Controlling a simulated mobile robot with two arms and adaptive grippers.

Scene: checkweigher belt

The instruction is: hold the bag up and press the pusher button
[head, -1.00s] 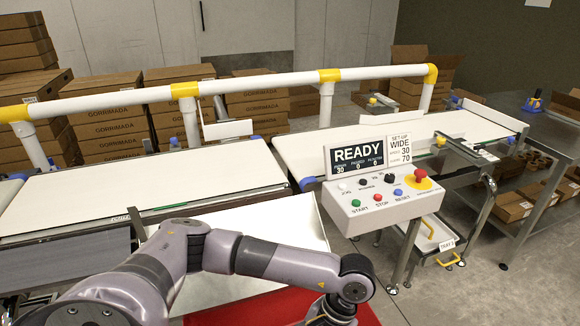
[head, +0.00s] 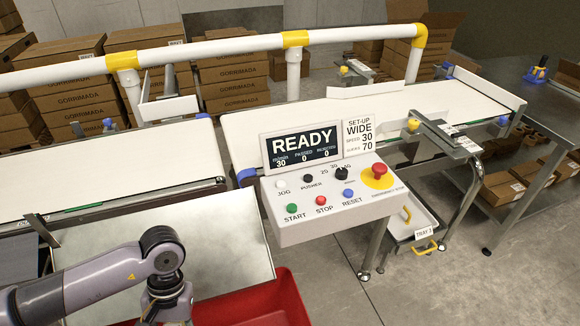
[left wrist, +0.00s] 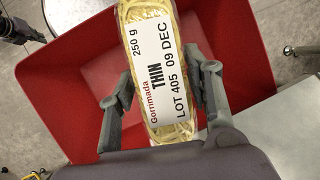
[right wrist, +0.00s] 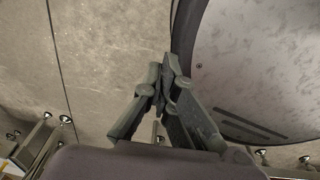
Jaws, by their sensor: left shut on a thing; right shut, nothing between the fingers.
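My left gripper (left wrist: 160,92) is shut on a clear bag of pale noodles (left wrist: 187,132) with a white label reading THIN, 250 g, LOT 405, 09 DEC. The bag is above the red bin (left wrist: 85,85); the head view does not show it. The pusher button (head: 308,178) is a black button on the white control panel (head: 300,232), above the word PUSHER and right of the white JOG button (head: 281,184). My right gripper (right wrist: 165,80) is shut and empty over bare floor, outside the head view and away from the panel.
The panel also carries START (head: 293,208), STOP (head: 321,200) and RESET (head: 348,193) buttons, a black knob (head: 342,173) and a red emergency stop (head: 379,170). The display (head: 303,145) reads READY, passed 0, rejected 0. A white guard rail (head: 210,50) runs behind the belts.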

